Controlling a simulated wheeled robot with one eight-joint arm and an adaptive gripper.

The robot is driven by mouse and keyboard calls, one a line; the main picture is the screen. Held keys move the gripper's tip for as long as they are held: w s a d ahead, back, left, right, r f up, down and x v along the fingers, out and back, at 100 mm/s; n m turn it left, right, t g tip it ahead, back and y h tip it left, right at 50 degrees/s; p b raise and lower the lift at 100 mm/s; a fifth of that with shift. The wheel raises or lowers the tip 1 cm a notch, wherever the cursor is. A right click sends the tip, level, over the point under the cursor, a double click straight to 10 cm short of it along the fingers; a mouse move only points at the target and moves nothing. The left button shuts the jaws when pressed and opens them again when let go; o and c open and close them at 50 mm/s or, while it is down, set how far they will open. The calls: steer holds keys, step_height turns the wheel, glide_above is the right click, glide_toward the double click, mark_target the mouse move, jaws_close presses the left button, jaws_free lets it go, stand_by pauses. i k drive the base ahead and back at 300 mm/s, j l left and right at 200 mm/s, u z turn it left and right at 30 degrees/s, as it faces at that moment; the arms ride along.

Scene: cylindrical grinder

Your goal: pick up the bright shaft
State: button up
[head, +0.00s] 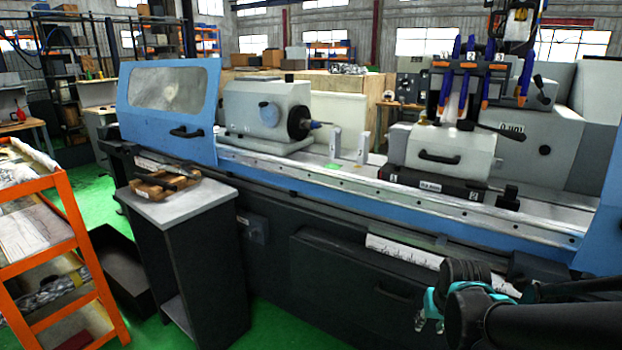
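A brown wooden holder (152,192) lies on the grey top of a small dark cabinet at the left, in front of the grinder. A dark rod-like piece (176,183) lies on it. I cannot clearly make out a bright shaft there; the details are too small. My gripper (430,325), with teal parts, is at the lower right in front of the grinder's base, far from the holder. Its two fingertips look apart, with nothing seen between them. My dark arm partly hides it.
The blue and grey grinder (345,190) spans the view, with its sliding door (170,135) at the left. The dark cabinet (205,270) stands before it. An orange shelf cart (85,250) is at the far left. Green floor (275,325) shows right of the cabinet.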

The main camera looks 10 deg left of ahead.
mark_target(173, 170)
steer(key=j, duration=1.5)
steer(key=i+j, duration=0.1)
steer(key=j, duration=1.45)
